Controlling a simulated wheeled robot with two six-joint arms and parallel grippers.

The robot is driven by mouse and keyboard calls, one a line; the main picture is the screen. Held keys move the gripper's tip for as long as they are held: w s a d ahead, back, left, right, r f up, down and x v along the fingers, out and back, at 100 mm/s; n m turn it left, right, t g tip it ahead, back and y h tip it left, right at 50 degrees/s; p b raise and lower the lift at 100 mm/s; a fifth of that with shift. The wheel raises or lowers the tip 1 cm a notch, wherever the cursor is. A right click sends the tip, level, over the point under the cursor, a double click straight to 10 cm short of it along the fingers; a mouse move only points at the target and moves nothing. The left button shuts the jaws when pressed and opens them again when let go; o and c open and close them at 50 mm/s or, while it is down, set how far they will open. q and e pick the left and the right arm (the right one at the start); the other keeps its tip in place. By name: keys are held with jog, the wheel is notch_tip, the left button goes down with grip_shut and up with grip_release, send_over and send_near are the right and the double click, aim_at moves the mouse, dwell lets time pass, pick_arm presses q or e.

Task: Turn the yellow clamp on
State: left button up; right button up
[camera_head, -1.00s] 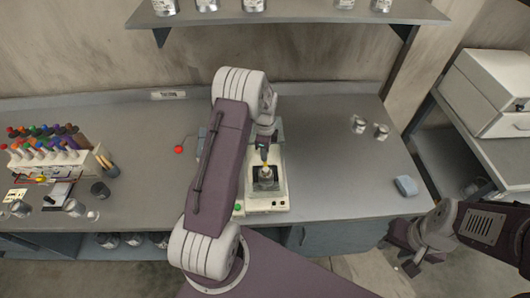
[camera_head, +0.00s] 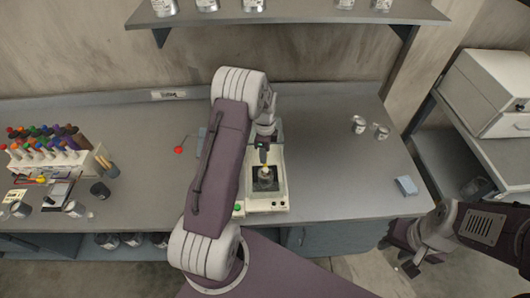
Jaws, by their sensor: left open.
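A small cream machine (camera_head: 268,206) stands on the bench in the middle of the head view, with a dark recess holding a small metal pot. A small yellow part (camera_head: 266,167), which looks like the yellow clamp, shows just above the pot. My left gripper (camera_head: 263,155) is over the machine, directly at the yellow part, and is open; its fingers are small and partly hidden by my arm, so I cannot tell whether they touch it. My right gripper (camera_head: 397,258) hangs at the lower right, away from the bench; its fingers are unclear.
A rack of colored bottles (camera_head: 48,160) stands at the left of the bench. A red ball-ended lever (camera_head: 178,150) is left of my arm. Two metal cans (camera_head: 358,125) and a grey-blue block (camera_head: 405,186) are at the right. A shelf with cans (camera_head: 290,18) hangs above.

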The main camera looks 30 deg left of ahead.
pick_arm(q)
notch_tip(320, 180, up, 9)
jog(key=b, duration=0.2)
jog(key=shift+f, duration=0.1)
jog(key=s+d+b, duration=0.5)
jog(key=s+d, duration=0.1)
jog(key=d, duration=0.2)
jog(key=s+d+f+n, duration=0.1)
jog(key=s+f+n, duration=0.1)
jog(key=s+n, duration=0.4)
jog(key=s+d+f+n+t, duration=0.1)
jog(key=s+d+f+n, duration=0.1)
jog(key=s+n, duration=0.4)
jog(key=f+n, duration=0.1)
jog(key=n, duration=0.2)
jog(key=shift+s+f, duration=0.3)
jog(key=shift+f, duration=0.05)
